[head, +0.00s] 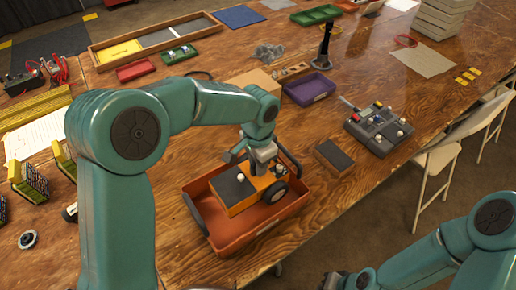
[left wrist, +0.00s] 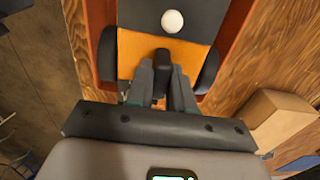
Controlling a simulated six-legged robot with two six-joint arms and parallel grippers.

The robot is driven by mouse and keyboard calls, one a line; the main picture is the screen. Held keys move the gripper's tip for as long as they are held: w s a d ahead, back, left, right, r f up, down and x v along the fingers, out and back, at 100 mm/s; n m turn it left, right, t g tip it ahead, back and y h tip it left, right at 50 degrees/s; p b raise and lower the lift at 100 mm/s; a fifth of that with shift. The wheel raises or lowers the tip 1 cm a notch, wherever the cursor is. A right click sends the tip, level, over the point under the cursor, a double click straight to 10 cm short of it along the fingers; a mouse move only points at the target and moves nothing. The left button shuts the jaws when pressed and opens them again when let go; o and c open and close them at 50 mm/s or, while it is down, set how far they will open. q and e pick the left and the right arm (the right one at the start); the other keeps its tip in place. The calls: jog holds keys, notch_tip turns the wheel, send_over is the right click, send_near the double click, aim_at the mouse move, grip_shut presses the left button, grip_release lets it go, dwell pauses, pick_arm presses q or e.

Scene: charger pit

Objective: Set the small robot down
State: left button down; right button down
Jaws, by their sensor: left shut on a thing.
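The small robot (head: 236,194) is an orange box with a dark top panel and dark wheels. It is within the walls of the red-orange tray (head: 254,236), which has dark handles. I cannot tell whether its wheels touch the tray floor. My left gripper (head: 262,162) is shut on it from above. In the left wrist view the fingers (left wrist: 162,88) close on a dark post at the end of the small robot (left wrist: 135,52), between two wheels. A white knob shows on its dark panel. My right gripper (head: 336,282) is at the bottom edge, partly cut off; its jaw state is unclear.
A dark-topped block (head: 333,157) and a grey control box (head: 378,128) stand right of the tray. A cardboard box (head: 254,82) and a purple bin (head: 309,88) are behind it. A folding chair (head: 440,165) stands at the right. Bare wood lies around the tray.

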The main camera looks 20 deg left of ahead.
pick_arm(q)
jog(key=shift+w+f, duration=0.25)
jog(key=shift+f, duration=0.45)
notch_tip(320, 180, down, 4)
jog(key=shift+f, duration=0.15)
jog(key=shift+s, duration=0.1)
jog(key=shift+f, duration=0.1)
jog(key=c, duration=1)
grip_release()
jog(key=shift+s, duration=0.1)
notch_tip(320, 180, up, 12)
jog(key=shift+r, duration=0.1)
